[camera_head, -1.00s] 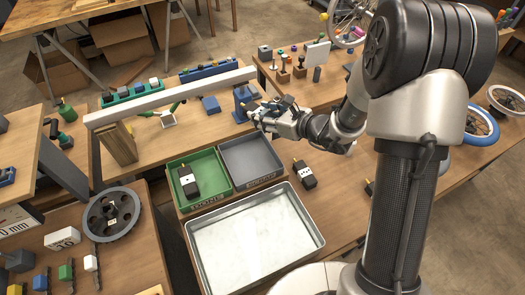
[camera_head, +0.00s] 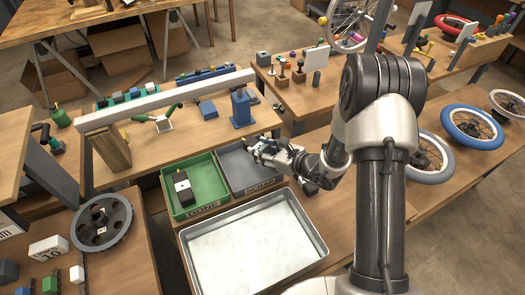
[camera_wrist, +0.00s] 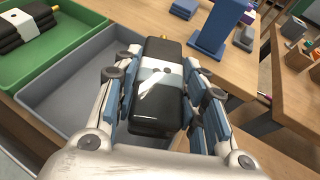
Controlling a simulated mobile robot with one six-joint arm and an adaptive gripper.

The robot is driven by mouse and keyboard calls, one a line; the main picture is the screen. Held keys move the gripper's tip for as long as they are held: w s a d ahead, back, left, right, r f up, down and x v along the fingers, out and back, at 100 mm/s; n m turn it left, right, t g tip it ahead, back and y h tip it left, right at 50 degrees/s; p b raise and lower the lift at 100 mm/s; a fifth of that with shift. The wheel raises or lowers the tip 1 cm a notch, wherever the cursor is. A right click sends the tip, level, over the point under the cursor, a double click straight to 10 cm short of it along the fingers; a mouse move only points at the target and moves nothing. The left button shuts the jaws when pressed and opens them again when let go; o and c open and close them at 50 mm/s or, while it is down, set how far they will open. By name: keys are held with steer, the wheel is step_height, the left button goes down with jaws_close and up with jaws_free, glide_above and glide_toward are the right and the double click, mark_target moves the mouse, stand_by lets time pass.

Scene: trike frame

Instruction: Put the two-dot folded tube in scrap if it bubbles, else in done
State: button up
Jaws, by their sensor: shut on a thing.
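My gripper (camera_head: 262,148) is shut on a black folded tube (camera_wrist: 160,108) with a white band and a brass valve. The held tube is over the bin's right and back side. The green done bin (camera_head: 171,203) is beside it on the left. Another black folded tube with a white band (camera_head: 183,187) lies in the done bin.
A metal tray (camera_head: 190,248) of clear liquid stands in front of the bins. A blue post (camera_head: 241,108) stands behind them, under the end of a long pale beam (camera_head: 170,98).

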steer(key=shift+f+b, duration=0.55)
steer(key=shift+b, duration=0.1)
steer(key=o, duration=1.3)
steer(key=shift+c, duration=0.2)
